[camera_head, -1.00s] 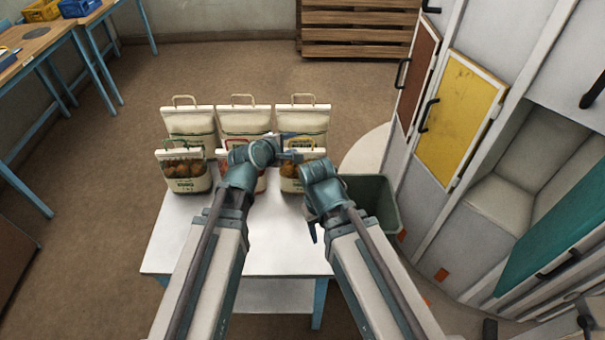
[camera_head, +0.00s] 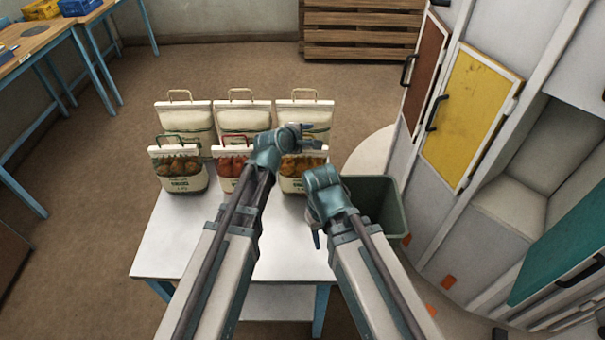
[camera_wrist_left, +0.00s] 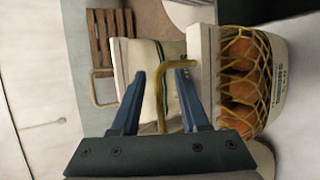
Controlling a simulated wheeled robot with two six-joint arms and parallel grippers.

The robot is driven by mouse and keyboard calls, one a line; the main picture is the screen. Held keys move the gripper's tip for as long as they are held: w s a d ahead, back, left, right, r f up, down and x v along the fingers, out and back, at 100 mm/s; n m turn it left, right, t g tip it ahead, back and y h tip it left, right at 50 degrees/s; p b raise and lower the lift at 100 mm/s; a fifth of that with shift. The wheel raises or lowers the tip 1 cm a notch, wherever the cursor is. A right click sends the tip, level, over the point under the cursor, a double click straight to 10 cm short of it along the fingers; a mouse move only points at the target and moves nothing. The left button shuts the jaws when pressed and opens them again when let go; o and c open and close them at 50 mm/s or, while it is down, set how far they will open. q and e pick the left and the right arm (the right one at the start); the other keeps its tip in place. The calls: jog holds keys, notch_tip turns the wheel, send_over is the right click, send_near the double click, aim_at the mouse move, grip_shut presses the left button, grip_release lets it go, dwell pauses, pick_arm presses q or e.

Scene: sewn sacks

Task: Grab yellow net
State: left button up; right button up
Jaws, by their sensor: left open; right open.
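The yellow net sack (camera_head: 303,178) stands at the right end of the front row on the white table (camera_head: 180,237). Its round orange contents show through yellow netting in the left wrist view (camera_wrist_left: 243,80). Its yellow handle (camera_wrist_left: 178,66) lies between the spread fingers of my left gripper (camera_wrist_left: 160,90). In the head view my left gripper (camera_head: 304,133) is open at the top of this sack and hides its upper part. My right gripper (camera_head: 315,235) is open and empty, lower down and over the right side of the table.
Beside the yellow net sack stand a red-net sack (camera_head: 233,165) and a green-handled sack (camera_head: 180,170). A back row of white sacks (camera_head: 243,118) stands close behind. A dark green bin (camera_head: 383,203) is right of the table, near lockers (camera_head: 470,115). The left tabletop is bare.

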pick_arm(q)
grip_shut()
dwell(1.4)
